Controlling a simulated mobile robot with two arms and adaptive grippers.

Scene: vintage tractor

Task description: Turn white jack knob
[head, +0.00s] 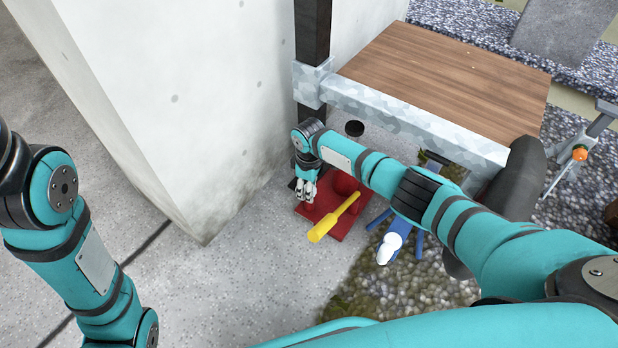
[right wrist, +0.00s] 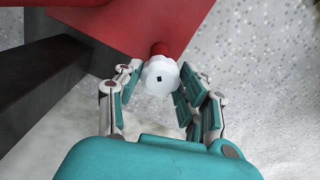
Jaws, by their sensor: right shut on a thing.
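The white jack knob (right wrist: 160,78) is a small lobed knob with a dark square centre, on a short red stem of the red jack in the right wrist view (right wrist: 135,28). My right gripper (right wrist: 161,73) is shut on the knob, with fingers on its left and right sides. In the head view my right gripper (head: 304,192) points down at the left side of the red jack (head: 355,230), and the knob is hard to make out there. A yellow handle (head: 335,216) slants across the jack. My left arm is at the left edge, its gripper outside the picture.
A wooden deck (head: 450,75) with a metal frame stands above the jack, beside a black post (head: 312,35) and a pale concrete block (head: 190,90). A blue stand with a white end (head: 391,243) is right of the jack. Grey floor on the left is clear.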

